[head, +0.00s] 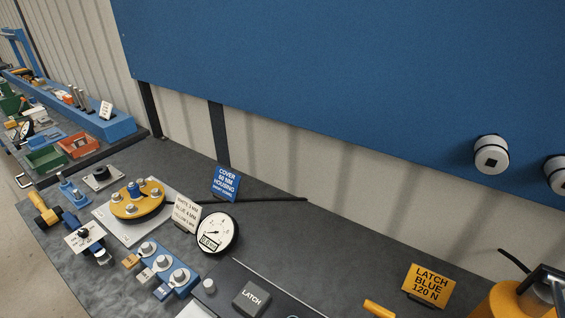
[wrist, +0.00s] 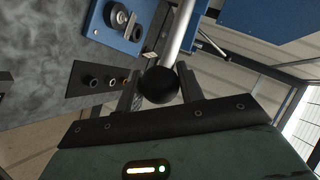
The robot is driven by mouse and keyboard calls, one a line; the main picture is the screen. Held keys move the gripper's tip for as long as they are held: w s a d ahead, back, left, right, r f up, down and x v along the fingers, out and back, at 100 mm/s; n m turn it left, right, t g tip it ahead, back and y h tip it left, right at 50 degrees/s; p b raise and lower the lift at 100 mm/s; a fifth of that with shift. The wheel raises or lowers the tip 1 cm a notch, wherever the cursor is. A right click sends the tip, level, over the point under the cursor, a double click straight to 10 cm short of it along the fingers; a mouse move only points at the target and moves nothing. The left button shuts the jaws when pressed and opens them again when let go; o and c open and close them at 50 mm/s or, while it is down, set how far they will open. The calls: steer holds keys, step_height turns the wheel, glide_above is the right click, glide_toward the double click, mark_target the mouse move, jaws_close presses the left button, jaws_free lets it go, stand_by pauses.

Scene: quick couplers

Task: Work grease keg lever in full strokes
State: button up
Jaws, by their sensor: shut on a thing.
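In the wrist view my gripper (wrist: 160,80) has its two dark fingers on either side of a round black knob (wrist: 158,87). The knob sits at the end of a pale metal lever rod (wrist: 180,35), which runs up and out of the top of the picture. In the head view the top of a yellow keg (head: 497,301) shows at the bottom right corner, with dark and metal fittings (head: 541,290) on it. My gripper and the lever knob are outside the head view, and most of the keg is cut off.
A dark bench carries a yellow flange plate (head: 138,205), a round dial gauge (head: 217,233), a blue coupler block (head: 165,270) and a LATCH block (head: 251,299). A yellow LATCH BLUE sign (head: 428,285) stands left of the keg. A large blue panel (head: 350,80) hangs behind.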

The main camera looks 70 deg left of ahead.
steer(key=o, duration=1.2)
steer(key=shift+p+v, duration=0.9)
steer(key=shift+v, duration=2.65)
